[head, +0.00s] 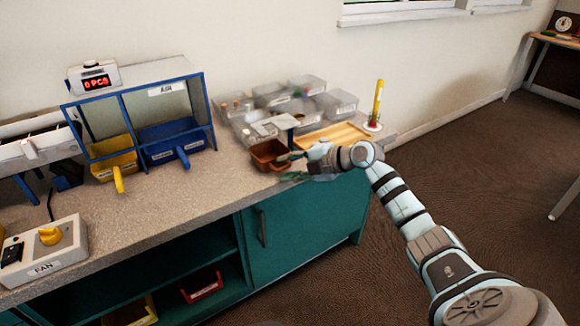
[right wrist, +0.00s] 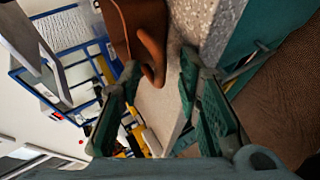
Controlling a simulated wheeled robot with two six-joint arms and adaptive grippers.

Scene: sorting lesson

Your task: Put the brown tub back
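The brown tub (head: 270,153) stands on the grey counter near its front edge, left of my right gripper (head: 290,157). In the right wrist view the tub (right wrist: 142,25) is at the top, with its curved handle (right wrist: 154,76) pointing toward me. My right gripper (right wrist: 160,68) has its two green-padded fingers wide apart, with the handle between or just beyond their tips. I see no finger pressed on it. A blue-framed rack (head: 128,108) at left holds a yellow tub (head: 113,165) and a blue tub (head: 172,142). My left gripper is out of view.
Clear bins (head: 338,103), a wooden tray (head: 333,136) and a yellow upright stick (head: 377,98) stand behind my right gripper. A display reading "0 PCS" (head: 95,82) sits on the rack. A FAN switch box (head: 45,252) is at front left. The counter's middle is clear.

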